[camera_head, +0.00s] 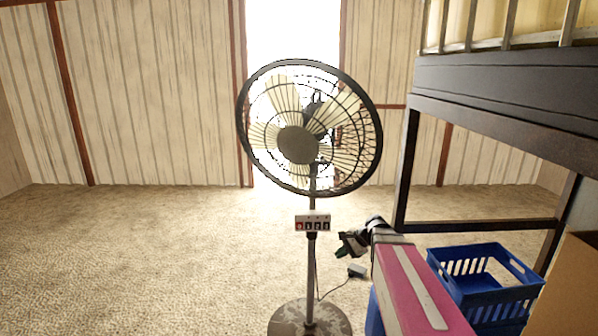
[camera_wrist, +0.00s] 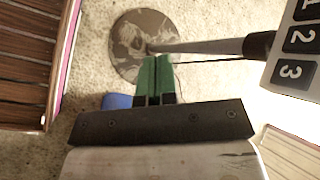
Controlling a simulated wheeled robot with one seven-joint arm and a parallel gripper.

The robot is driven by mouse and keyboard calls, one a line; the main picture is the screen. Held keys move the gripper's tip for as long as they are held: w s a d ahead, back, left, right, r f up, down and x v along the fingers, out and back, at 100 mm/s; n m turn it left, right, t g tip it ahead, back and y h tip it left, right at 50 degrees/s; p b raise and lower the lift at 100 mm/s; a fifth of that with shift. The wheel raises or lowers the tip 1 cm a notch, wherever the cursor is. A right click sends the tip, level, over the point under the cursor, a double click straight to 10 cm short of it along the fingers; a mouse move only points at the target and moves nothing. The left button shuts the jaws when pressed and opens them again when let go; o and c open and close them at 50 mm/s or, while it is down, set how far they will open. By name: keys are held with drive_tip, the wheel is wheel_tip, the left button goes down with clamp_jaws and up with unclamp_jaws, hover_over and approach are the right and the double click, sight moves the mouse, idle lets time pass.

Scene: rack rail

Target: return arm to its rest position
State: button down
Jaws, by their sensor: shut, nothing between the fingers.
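My gripper (camera_head: 343,249) is at the right of the fan's pole in the head view, a little below the fan's button panel (camera_head: 312,223). In the wrist view my gripper (camera_wrist: 157,58) shows its two green fingers pressed together with nothing between them. The standing fan (camera_head: 298,145) is upright in front of me, its round base (camera_head: 292,318) on the floor. In the wrist view the fan's base (camera_wrist: 140,25) lies beyond the fingertips. The button panel (camera_wrist: 297,55) with large numbers is close at the right edge there. My gripper looks apart from both.
Blue crates (camera_head: 505,298) stand at the right by a dark-framed bunk (camera_head: 510,95). A brown box (camera_head: 580,290) is at the right edge. The carpet at left (camera_head: 120,260) is clear.

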drive_tip(key=s+d+f+n+g+h, duration=0.1)
drive_tip(key=s+d+f+n+h, duration=0.2)
drive_tip(key=s+f+n+h, duration=0.5)
drive_tip(key=s+n, duration=0.2)
drive_tip(key=s, duration=0.2)
drive_tip(key=shift+d+n, duration=0.2)
drive_tip(key=shift+n, duration=0.1)
